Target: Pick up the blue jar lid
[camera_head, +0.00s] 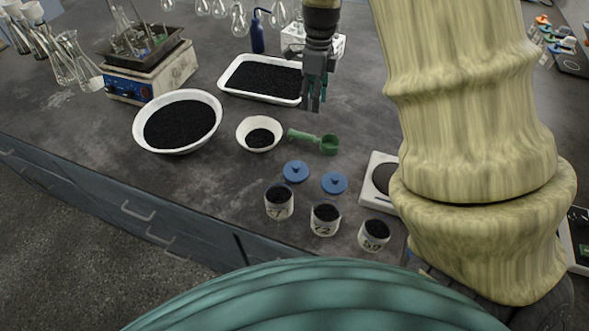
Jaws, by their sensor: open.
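Two blue jar lids lie flat on the dark bench top: the left lid (296,172) and the right lid (333,183). Each has a small knob on top. My gripper (316,106) points down beyond them, in front of the white tray. It is open with nothing between its fingers, well apart from both lids. Three open jars of dark grains stand in a slanting row nearer to me: the jar marked 7 (279,206), the jar marked 72 (325,225) and the right jar (373,238), whose number is hard to read.
A green scoop (328,144) lies between my gripper and the lids, beside a small white bowl (245,135). A large white bowl (211,136) and a white tray (233,88) hold dark grains. A white scale (378,199) stands right of the lids, partly behind my arm.

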